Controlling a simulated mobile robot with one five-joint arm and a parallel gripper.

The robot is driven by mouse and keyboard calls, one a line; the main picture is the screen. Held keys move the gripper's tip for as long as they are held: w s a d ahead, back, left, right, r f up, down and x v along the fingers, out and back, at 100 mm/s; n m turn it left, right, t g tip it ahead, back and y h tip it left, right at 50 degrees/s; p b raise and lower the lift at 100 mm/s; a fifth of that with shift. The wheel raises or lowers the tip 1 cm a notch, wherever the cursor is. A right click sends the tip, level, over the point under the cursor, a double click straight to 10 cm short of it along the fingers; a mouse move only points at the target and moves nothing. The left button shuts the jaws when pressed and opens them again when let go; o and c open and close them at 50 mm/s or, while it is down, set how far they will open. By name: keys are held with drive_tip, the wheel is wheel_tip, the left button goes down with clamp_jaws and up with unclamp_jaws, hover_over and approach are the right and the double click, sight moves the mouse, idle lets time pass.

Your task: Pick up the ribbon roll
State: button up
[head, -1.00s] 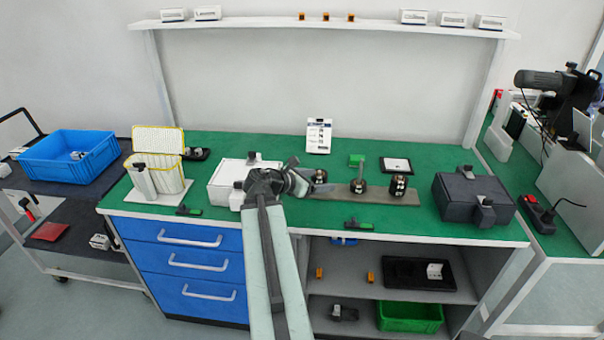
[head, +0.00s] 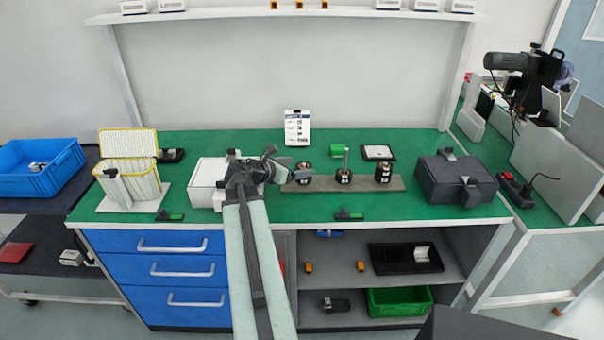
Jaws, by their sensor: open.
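No thing is clearly marked as the ribbon roll. Three small dark round pieces with metallic parts stand on a grey strip (head: 325,187) on the green bench: a left one (head: 304,170), a middle one (head: 343,175) with an upright pin behind or on it, and a right one (head: 383,173). Any of them may be a roll; I cannot tell. My gripper (head: 279,158) is open, at the end of my arm, just left of the left dark piece in the picture. I see nothing between its jaws. Whether it touches that piece is unclear.
A white box (head: 207,182) stands left of my gripper, partly behind my arm. A yellow-edged white container (head: 127,148) is farther left, a dark case (head: 455,180) at right. A small green block (head: 337,150) and a printed card (head: 297,127) stand behind the strip.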

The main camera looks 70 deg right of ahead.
sight(303, 167)
drive_tip(key=b+x, duration=0.1)
drive_tip(key=x, duration=0.2)
drive_tip(key=shift+s+d+f, duration=0.15)
drive_tip(key=shift+d+f, duration=0.1)
drive_tip(key=shift+f, duration=0.1)
drive_tip(key=shift+r, duration=0.1)
drive_tip(key=shift+c, duration=0.6)
drive_tip(key=shift+s+a, duration=0.1)
drive_tip(key=c, duration=1.3)
wheel_tip(303, 167, up, 10)
drive_tip(key=p, duration=1)
drive_tip(key=shift+c, duration=0.2)
